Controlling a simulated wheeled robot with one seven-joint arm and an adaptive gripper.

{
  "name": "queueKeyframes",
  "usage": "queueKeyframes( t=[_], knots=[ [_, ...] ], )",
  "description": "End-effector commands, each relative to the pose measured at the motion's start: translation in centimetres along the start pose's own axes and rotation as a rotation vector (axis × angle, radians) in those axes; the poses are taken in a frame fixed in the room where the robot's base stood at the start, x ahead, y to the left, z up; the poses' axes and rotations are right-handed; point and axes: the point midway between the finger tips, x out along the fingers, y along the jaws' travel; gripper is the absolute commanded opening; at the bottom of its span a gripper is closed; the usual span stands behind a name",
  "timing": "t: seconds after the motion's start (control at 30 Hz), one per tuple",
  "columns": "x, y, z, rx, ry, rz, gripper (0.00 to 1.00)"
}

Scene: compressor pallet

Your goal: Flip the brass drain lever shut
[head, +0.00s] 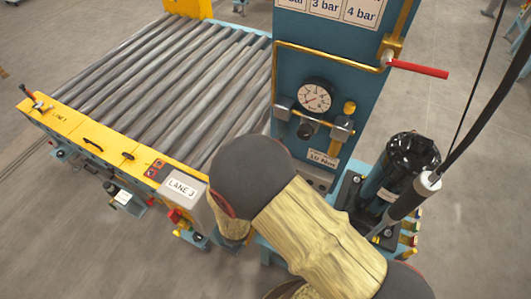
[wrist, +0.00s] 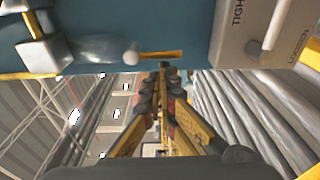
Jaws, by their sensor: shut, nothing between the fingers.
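A short brass bar, which looks like the drain lever (wrist: 161,54), lies level across the lower edge of a blue panel in the wrist view. A pale round knob is at its left end. My gripper (wrist: 163,72) is shut and empty, its fingertips just below the bar's right part in the picture. I cannot tell whether they touch it. In the head view my arm covers the gripper, and I cannot make out the lever there.
A blue panel (head: 288,75) carries a pressure gauge (head: 314,96) and a red-handled valve (head: 418,69). A roller conveyor (head: 170,85) stands left, with a LANE 3 sign (head: 183,188). A black cylinder (head: 408,163) stands right. A grey TIGHT/LOOSEN plate (wrist: 238,30) adjoins the bar.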

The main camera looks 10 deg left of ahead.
Motion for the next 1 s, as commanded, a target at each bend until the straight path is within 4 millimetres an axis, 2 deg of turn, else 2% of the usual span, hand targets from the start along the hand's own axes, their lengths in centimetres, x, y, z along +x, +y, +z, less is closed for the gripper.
queueKeyframes(
  t=[0.8,1.0],
  knots=[
    [-0.05,-0.32,0.44,-0.002,0.000,0.000,0.00],
    [-0.07,-0.38,0.57,-0.079,0.000,-0.011,0.00]
  ],
)
